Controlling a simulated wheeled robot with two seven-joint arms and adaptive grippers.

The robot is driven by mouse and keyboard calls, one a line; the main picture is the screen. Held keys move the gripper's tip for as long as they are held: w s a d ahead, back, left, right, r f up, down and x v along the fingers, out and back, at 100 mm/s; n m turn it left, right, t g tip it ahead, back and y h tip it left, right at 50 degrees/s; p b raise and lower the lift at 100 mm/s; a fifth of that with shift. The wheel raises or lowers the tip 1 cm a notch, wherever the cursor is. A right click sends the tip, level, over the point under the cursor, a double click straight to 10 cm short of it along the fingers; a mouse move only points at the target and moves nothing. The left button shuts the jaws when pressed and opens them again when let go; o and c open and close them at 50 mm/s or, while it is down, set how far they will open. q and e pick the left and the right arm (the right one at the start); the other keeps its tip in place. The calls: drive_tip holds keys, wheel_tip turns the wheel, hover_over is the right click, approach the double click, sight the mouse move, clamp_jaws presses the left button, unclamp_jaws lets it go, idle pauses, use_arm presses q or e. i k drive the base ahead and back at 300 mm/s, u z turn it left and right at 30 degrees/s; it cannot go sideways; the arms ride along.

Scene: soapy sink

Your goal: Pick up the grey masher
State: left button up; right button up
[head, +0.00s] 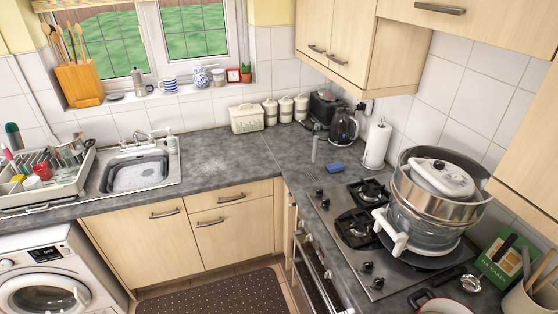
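A slim grey utensil (314,150) shows on the worktop near the corner, left of the glass kettle. It looks like the grey masher, with a slotted grey part (313,175) just below it in the picture. The utensil is small and its grey is close to the worktop's, so I cannot tell whether the two parts are joined. A blue sponge (335,168) lies to its right. Neither of my grippers is in view.
The sink (137,175) holds foamy water, with a dish rack (45,178) at its left. The hob (362,215) and large stacked pans (433,235) stand at the right. A paper towel roll (377,143) stands behind the hob. The worktop (225,165) right of the sink is clear.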

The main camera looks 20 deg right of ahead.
sight(316, 138)
drive_tip(key=u, duration=0.45)
drive_tip(key=i, duration=0.6)
drive_tip(key=u, duration=0.25)
